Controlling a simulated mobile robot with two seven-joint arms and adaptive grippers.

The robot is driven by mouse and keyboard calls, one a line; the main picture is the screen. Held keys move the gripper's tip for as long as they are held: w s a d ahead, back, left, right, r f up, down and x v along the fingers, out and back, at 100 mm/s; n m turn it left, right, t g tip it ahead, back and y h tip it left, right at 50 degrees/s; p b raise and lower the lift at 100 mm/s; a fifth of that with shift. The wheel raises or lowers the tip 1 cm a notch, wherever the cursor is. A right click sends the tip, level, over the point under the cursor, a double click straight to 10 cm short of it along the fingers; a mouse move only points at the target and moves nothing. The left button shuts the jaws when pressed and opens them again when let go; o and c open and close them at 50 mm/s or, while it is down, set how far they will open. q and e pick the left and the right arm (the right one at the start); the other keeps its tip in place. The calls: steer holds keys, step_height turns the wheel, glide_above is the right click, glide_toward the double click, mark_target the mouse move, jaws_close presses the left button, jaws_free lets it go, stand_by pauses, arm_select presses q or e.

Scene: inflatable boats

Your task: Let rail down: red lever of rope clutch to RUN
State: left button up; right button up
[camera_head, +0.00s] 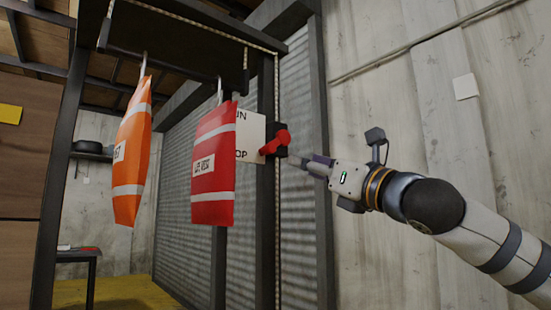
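The red lever (274,143) sits on the dark rope clutch (281,127), fixed to a dark upright post. Its free end slants down and left, nearer the lower lettering of the white sign (251,137). My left gripper is not in view.
A red bag (213,182) and an orange bag (131,170) hang from a dark overhead rail (178,50), left of the clutch. A rope (276,230) runs down the post. Corrugated metal (298,220) stands behind. A small table (78,254) is far left.

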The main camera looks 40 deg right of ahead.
mark_target(273, 149)
steer(key=x, duration=0.5)
steer(key=r+p+x, duration=0.1)
steer(key=x, duration=0.5)
steer(key=shift+a+r+p, duration=0.1)
steer(key=shift+a+p, duration=0.1)
steer(key=shift+p, duration=0.1)
steer(key=shift+w, duration=0.3)
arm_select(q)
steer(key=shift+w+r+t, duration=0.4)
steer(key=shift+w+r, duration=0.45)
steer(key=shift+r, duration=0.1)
arm_select(e)
jaws_close()
